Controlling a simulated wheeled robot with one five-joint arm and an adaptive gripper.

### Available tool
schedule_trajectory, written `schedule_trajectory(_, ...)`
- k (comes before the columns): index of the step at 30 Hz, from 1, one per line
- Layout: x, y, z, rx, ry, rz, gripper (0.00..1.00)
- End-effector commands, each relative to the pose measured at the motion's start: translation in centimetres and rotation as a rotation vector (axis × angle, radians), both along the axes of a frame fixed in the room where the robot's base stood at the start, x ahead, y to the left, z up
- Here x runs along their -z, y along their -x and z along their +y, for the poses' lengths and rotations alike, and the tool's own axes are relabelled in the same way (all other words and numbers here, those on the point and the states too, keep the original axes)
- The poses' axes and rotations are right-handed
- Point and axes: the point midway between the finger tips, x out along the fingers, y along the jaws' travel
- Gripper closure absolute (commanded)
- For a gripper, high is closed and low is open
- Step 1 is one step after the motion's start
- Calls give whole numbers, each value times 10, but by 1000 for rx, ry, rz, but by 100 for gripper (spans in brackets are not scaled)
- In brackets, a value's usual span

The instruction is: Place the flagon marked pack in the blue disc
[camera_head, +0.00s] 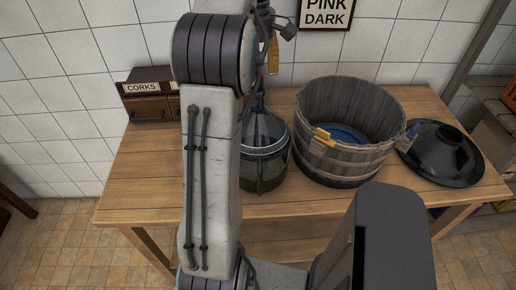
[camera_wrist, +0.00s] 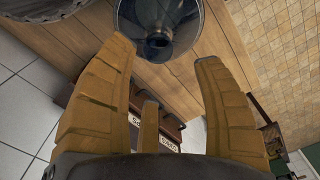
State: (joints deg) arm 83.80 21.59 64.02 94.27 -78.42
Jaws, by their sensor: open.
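A dark glass flagon (camera_head: 264,135) stands upright on the table, its left side hidden behind my arm. No readable "pack" mark shows on it. The wrist view shows a flagon (camera_wrist: 183,18) from above, mouth toward me, beyond the fingertips. My gripper (camera_wrist: 162,57) is open and empty, its orange fingers spread. In the head view one orange finger (camera_head: 273,56) shows above the flagon; the rest is hidden behind my arm. A blue disc (camera_head: 345,132) lies inside the wooden tub (camera_head: 345,166), right of the flagon, partly hidden by the rim.
A black lid-like object (camera_head: 441,153) lies right of the tub. A corks box (camera_head: 150,96) stands at the table's back left. The table (camera_head: 140,170) is bare at front left.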

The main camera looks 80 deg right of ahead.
Motion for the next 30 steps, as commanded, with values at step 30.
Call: schedule_trajectory(30, 73, 9, 0, 1, -3, 1, 38)
